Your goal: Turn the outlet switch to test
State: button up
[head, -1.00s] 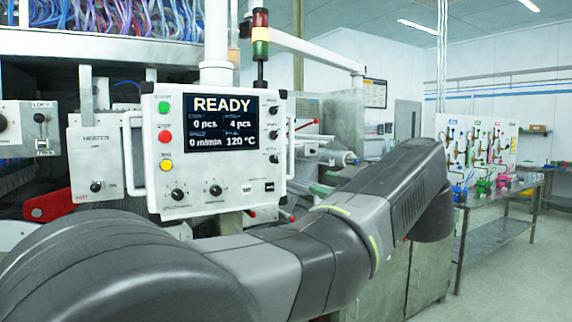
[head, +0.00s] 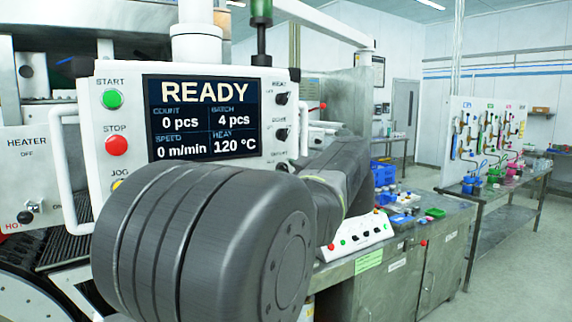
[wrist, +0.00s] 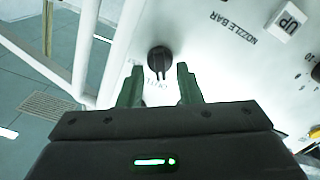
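In the head view, the white control panel (head: 128,130) shows READY on its screen. Small black switches run down its right edge; the lowest visible one (head: 281,167), under a partly covered label that seems to read OUTLET, is half hidden by my arm. In the wrist view, a black knob (wrist: 160,60) sits on a white panel face, with small unreadable lettering just below it. My gripper (wrist: 160,70) is open, its green fingers on either side of the knob's lower end in the picture. I cannot tell whether they touch it. The head view hides my gripper behind my arm.
The wrist view shows a NOZZLE BAR label (wrist: 234,28) and a white UP button (wrist: 288,20) to the right, and a white bar (wrist: 85,45) to the left. In the head view, a metal bench (head: 400,262) with a small button box (head: 355,237) stands right of the panel.

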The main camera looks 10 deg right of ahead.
jog(key=shift+w+a, duration=0.1)
jog(key=shift+w, duration=0.15)
jog(key=shift+s, duration=0.1)
grip_shut()
